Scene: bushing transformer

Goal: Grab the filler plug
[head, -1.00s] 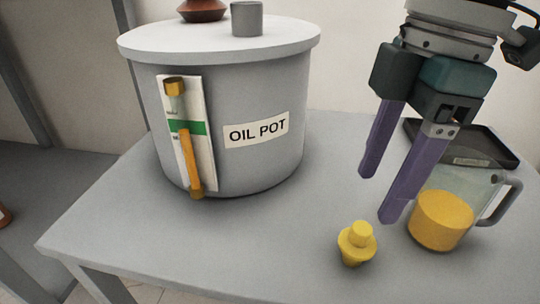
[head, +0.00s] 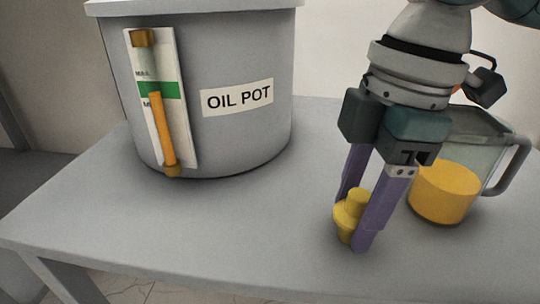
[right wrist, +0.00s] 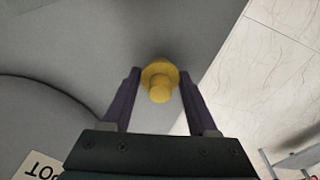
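The yellow filler plug (head: 347,214) stands on the grey table near its front, with its knob up. My right gripper (head: 352,227) points down around the plug, one purple finger on each side. In the right wrist view the plug (right wrist: 159,82) sits between the fingertips (right wrist: 159,73), with a narrow gap seeming to show on each side. The fingers look open, not closed on it. In the head view the near finger hides part of the plug's right side. My left gripper is in neither view.
A large grey oil pot (head: 215,135) with a level gauge (head: 160,105) stands at the back left. A clear jug (head: 447,190) of yellow oil stands close to the right of my right gripper. The table (head: 240,225) left of the plug is clear.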

